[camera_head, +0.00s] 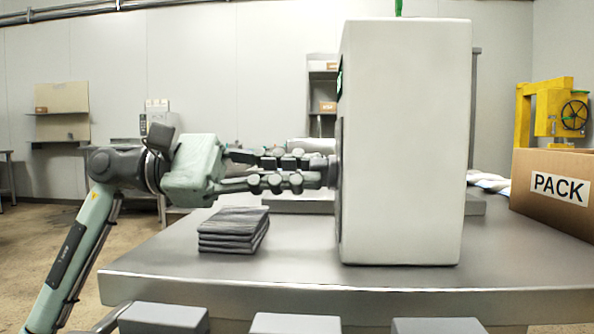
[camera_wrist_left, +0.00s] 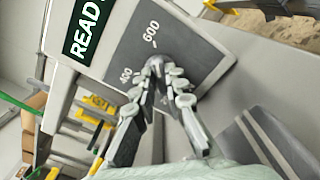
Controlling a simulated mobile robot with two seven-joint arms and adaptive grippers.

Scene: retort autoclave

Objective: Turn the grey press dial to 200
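The tall white press (camera_head: 405,140) stands upright on the grey table, its dial side facing left. My left gripper (camera_head: 329,171) reaches in level from the left, its fingertips at that side. In the left wrist view, the dark dial plate (camera_wrist_left: 207,72) shows the marks 400 and 600. The grey press dial (camera_wrist_left: 178,62) is mostly hidden behind my fingertips (camera_wrist_left: 160,68), which close in on it and look shut on it. Its pointer and the 200 mark cannot be made out. My right gripper is not in view.
A stack of dark folded cloths (camera_head: 233,230) lies on the table (camera_head: 290,262) below my left gripper. A PACK carton (camera_head: 555,212) stands at the right, with a yellow machine (camera_head: 548,105) behind it. A green READY sign (camera_wrist_left: 88,27) sits beside the dial plate.

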